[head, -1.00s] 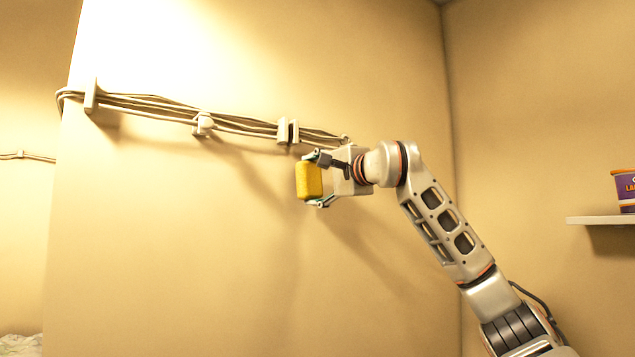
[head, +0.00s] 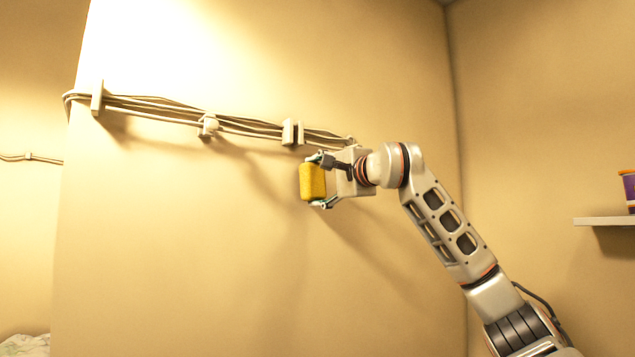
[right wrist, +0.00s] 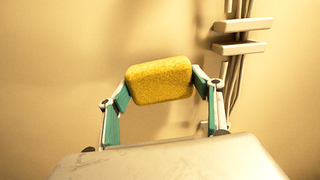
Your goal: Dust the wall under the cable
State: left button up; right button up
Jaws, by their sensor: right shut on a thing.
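A yellow sponge (head: 312,182) is held between the fingers of my right gripper (head: 322,180), which is shut on it. The sponge also shows in the right wrist view (right wrist: 159,80), pinched at both ends by the fingertips. A bundle of cables (head: 250,125) runs across the wall (head: 200,220), sloping down to the right. The sponge is below the right end of the cables, in front of the wall; I cannot tell whether it touches. In the right wrist view the cables (right wrist: 236,70) pass right of the sponge. My left gripper is not in view.
Clips hold the cables to the wall, one at the left end (head: 97,98) and others farther right (head: 288,132). A shelf (head: 605,221) with a purple container (head: 630,190) is at the far right. The wall below the cables, left of the sponge, is clear.

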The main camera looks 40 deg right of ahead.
aim_at(325, 183)
jog(key=shift+w+d, duration=0.1)
jog(key=shift+w, duration=0.6)
jog(key=shift+s+d, duration=0.2)
jog(key=shift+d, duration=0.8)
jog(key=shift+s+d, duration=0.15)
jog(key=shift+d, duration=0.8)
jog(key=shift+w, duration=0.15)
jog(key=shift+w+a, duration=0.15)
jog(key=shift+a, duration=0.85)
jog(key=shift+w+a, duration=0.1)
jog(key=shift+a, duration=0.9)
jog(key=shift+s, duration=0.1)
